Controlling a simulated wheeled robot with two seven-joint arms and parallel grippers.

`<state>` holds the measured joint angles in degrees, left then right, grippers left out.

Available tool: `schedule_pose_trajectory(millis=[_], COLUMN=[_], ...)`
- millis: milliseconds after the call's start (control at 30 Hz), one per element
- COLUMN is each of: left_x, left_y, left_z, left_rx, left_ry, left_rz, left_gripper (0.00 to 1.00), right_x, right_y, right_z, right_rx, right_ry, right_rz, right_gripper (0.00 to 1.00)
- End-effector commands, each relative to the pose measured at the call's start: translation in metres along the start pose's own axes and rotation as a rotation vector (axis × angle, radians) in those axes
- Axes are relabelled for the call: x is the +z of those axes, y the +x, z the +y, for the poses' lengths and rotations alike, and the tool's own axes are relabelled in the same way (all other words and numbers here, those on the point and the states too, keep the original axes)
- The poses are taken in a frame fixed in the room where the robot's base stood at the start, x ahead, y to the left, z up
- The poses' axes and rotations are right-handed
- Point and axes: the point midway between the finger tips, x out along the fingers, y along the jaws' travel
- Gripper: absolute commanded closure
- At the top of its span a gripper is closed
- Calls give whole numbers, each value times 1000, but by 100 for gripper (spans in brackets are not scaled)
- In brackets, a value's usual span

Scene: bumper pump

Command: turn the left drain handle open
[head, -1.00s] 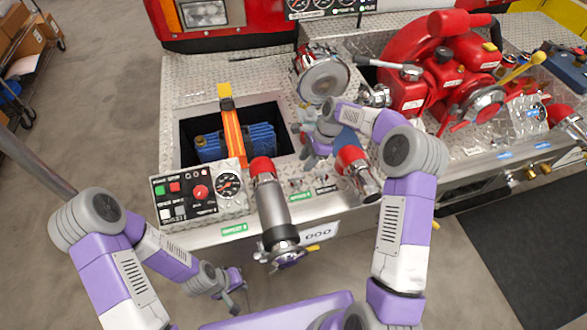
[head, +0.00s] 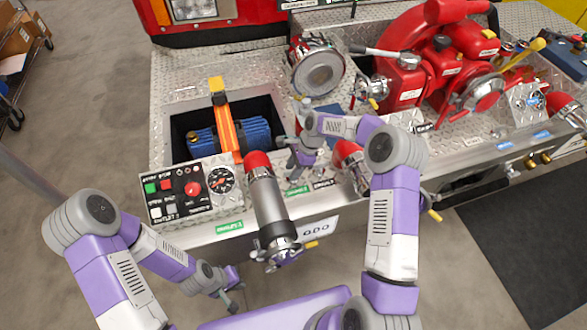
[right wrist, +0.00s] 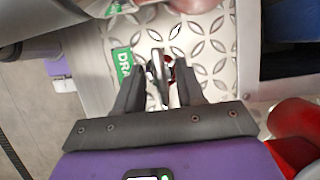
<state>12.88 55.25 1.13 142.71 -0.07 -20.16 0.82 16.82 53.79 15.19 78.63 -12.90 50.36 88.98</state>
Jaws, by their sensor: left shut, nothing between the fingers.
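My right gripper (head: 292,168) is low over the diamond-plate deck, by a green label (head: 297,190) at the front edge. In the right wrist view its two dark fingers (right wrist: 158,80) stand apart. A thin silver handle with red beside it (right wrist: 160,78) shows between them, with a gap on each side; I cannot tell whether a finger touches it. A green label reading "DRA" (right wrist: 122,62) lies just left of the fingers. In the head view the handle is hidden by my gripper. My left gripper (head: 234,306) is shut and empty, low in front of the panel.
A red-capped metal pipe (head: 268,205) stands left of my right gripper, and another red-capped outlet (head: 350,160) is close on its right. The control panel (head: 190,192) is at the left. A hose well (head: 183,128) and red pump (head: 435,60) are behind.

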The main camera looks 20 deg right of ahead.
Motion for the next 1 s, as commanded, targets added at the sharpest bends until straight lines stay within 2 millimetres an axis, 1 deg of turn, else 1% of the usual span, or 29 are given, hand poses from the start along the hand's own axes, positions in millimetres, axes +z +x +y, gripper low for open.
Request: schedule_pose_trajectory(millis=[100, 133, 367, 567, 733, 867, 1000], left_x=[0, 0, 0, 0, 0, 0, 0], left_y=[0, 0, 0, 0, -2, -3, -6], left_z=[0, 0, 0, 0, 1, 1, 2], left_rx=[0, 0, 0, 0, 0, 0, 0], left_ry=[0, 0, 0, 0, 0, 0, 0], left_rz=[0, 0, 0, 0, 0, 0, 0], left_gripper=[100, 100, 100, 100, 100, 100, 100], right_x=[0, 0, 0, 0, 0, 1, 1], right_y=[0, 0, -1, -1, -1, -1, -1], right_z=[0, 0, 0, 0, -1, -1, -2], right_rx=[0, 0, 0, 3, 17, 41, 82], right_ry=[0, 0, 0, -5, -42, -104, -202], right_rz=[0, 0, 0, 0, 0, 0, 1], right_gripper=[62, 65, 100, 100, 100, 100, 100])
